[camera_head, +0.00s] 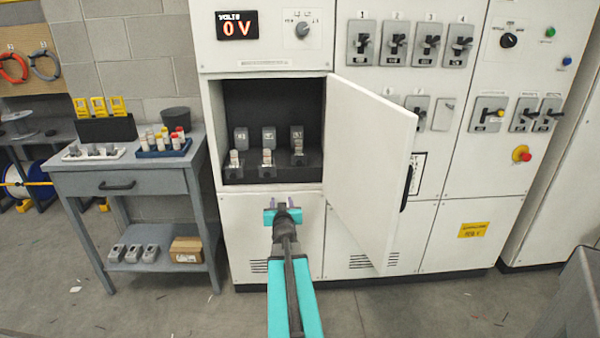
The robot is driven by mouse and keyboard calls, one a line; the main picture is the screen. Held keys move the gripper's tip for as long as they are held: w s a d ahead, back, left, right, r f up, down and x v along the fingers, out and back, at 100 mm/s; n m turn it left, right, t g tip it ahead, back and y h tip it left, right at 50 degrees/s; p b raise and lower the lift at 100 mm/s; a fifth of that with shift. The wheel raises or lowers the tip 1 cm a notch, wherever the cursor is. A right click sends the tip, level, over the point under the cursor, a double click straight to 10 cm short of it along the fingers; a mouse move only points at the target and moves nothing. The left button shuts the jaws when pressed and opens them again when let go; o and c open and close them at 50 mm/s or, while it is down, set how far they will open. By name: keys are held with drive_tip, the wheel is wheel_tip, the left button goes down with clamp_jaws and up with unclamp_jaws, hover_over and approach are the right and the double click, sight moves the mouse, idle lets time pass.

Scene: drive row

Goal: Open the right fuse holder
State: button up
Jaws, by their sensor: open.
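The right fuse holder (297,134) is a small grey block inside the open dark cabinet compartment, at the right of a row of three. A middle fuse holder (269,134) and a left fuse holder (241,134) stand beside it. Pale fuse-like pieces show below them; whether the right holder is open or closed is too small to tell. My gripper (282,206) is open and empty. In the picture it is below the compartment and in front of the lower cabinet panel, apart from the holders.
The white compartment door (370,165) stands swung open to the right, beside my arm. A grey side table (75,183) with fuses and trays stands at left. Switches (361,42) line the panel at right. The floor in front is mostly clear.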

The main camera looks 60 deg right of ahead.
sight(299, 162)
drive_tip(key=s+d+r+t+h+b, duration=0.1)
drive_tip(key=s+d+r+h, duration=0.1)
drive_tip(key=s+d+r, duration=0.3)
wheel_tip(299, 162, up, 3)
drive_tip(key=shift+d+f, duration=0.2)
drive_tip(key=shift+d, duration=0.35)
drive_tip(key=shift+d, duration=0.1)
drive_tip(key=shift+r+b+x, duration=0.1)
drive_tip(key=shift+b+x, duration=0.15)
drive_tip(key=shift+x, duration=3.15)
drive_tip(key=shift+r+b+x, duration=0.15)
drive_tip(key=shift+b+x, duration=0.05)
drive_tip(key=shift+x, duration=3.15)
drive_tip(key=shift+c, duration=0.2)
clamp_jaws()
